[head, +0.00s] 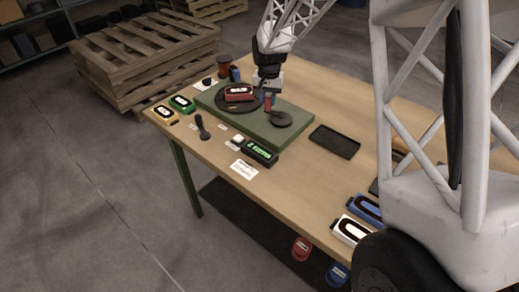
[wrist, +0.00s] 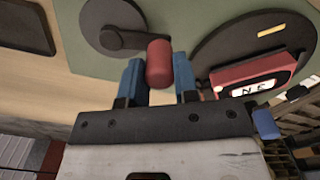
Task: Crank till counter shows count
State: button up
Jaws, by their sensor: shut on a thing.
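The crank is a dark disc (head: 281,119) on a green base (head: 305,130). In the wrist view its dark arm (wrist: 128,41) runs from the disc to an upright red knob (wrist: 158,62). My gripper (wrist: 158,85) is shut on this knob, with one blue finger on each side. In the head view my gripper (head: 268,91) is over the base, at the red knob (head: 269,103). The counter (head: 262,152) is a black box with lit green characters at the base's front edge; they are too small to read surely.
A red detector (head: 239,92) sits on a dark turntable (head: 222,100) left of the crank. Green (head: 181,103) and yellow (head: 164,113) detectors stand at the table's left. A black tray (head: 334,142) lies right of the base. White (head: 350,230) and blue detectors are at the front right.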

jog(key=shift+w+d, duration=0.75)
jog(key=shift+d, duration=0.1)
jog(key=shift+w+d, duration=0.25)
jog(key=shift+d, duration=0.25)
jog(key=shift+w+d, duration=0.2)
jog(key=shift+d, duration=0.3)
jog(key=shift+d, duration=0.15)
jog(key=shift+d, duration=1)
